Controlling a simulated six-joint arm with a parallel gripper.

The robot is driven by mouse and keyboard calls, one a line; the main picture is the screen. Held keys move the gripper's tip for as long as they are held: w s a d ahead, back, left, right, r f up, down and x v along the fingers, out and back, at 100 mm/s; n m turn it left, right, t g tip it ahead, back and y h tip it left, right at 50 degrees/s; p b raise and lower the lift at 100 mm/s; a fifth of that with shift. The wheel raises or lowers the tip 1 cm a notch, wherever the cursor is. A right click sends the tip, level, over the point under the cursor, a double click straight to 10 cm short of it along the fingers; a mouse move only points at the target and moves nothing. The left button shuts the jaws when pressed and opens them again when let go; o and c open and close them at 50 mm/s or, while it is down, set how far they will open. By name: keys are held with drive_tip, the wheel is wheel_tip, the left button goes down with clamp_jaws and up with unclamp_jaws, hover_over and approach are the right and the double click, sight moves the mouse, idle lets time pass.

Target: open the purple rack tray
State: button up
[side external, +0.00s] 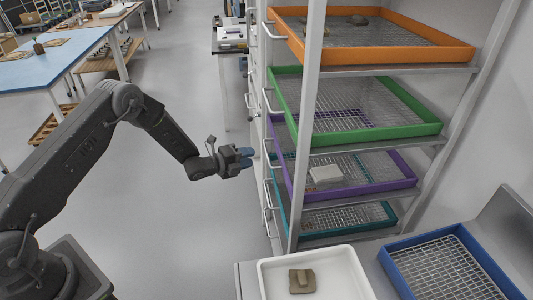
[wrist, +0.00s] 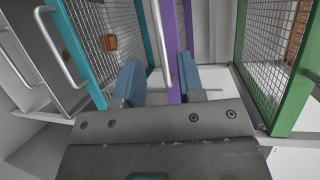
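The purple rack tray (side external: 372,188) is in the rack, below the green tray, with a pale block (side external: 326,174) on its mesh. Its front also shows in the wrist view (wrist: 172,50). Its light grey bar handle (side external: 267,152) faces my gripper; in the wrist view the handle (wrist: 158,35) runs between my two blue fingers. My gripper (side external: 249,155) is open and empty, just in front of the handle at about its height. The fingers (wrist: 159,62) stand apart either side of the bar. I cannot tell whether either touches it.
The green tray (side external: 365,136) and orange tray (side external: 390,55) are above, and a teal tray (side external: 340,232) is below. The floor (side external: 185,230) is clear.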

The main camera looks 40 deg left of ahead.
sight(267, 152)
drive_tip(key=x, duration=0.7)
drive_tip(key=shift+w+d+f, duration=0.1)
drive_tip(key=shift+w, duration=0.15)
clamp_jaws()
idle(0.3)
